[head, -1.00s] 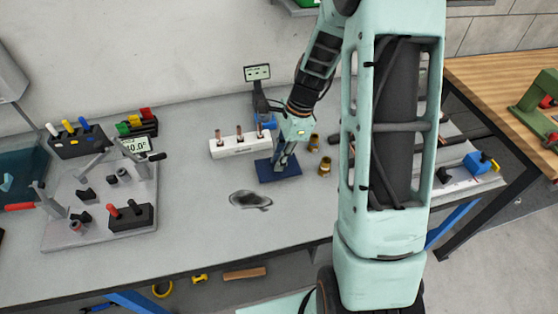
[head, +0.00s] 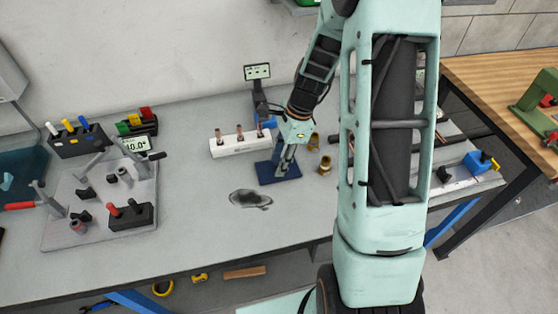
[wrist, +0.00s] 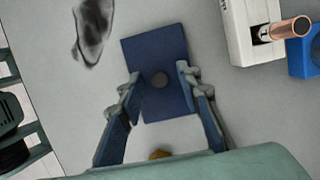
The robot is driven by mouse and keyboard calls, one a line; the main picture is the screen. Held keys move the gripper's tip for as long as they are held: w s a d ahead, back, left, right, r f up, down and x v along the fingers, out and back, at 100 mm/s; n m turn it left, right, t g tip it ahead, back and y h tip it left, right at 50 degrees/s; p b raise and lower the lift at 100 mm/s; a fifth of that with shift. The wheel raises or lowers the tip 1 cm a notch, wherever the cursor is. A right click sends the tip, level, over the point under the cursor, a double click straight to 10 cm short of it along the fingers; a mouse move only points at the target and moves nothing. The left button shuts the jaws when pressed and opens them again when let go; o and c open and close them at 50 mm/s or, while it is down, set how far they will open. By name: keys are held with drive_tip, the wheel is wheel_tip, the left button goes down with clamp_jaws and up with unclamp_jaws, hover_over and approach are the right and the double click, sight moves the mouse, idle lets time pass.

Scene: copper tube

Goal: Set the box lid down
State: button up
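The box lid (head: 266,174) is a flat dark blue plate. In the head view it appears to lie flat on the grey bench, in front of the white block. My gripper (head: 284,170) is just over the lid. The lid's underside is hidden.
A white block (head: 240,146) with upright copper tubes stands behind the lid. Brass fittings (head: 325,165) stand to its right. A dark stain (head: 250,199) marks the bench in front. A clamp fixture plate (head: 100,225) is at left. Bare bench lies between plate and lid.

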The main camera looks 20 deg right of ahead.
sight(290, 166)
drive_tip(key=v, duration=1.2)
drive_tip(key=shift+b, duration=0.3)
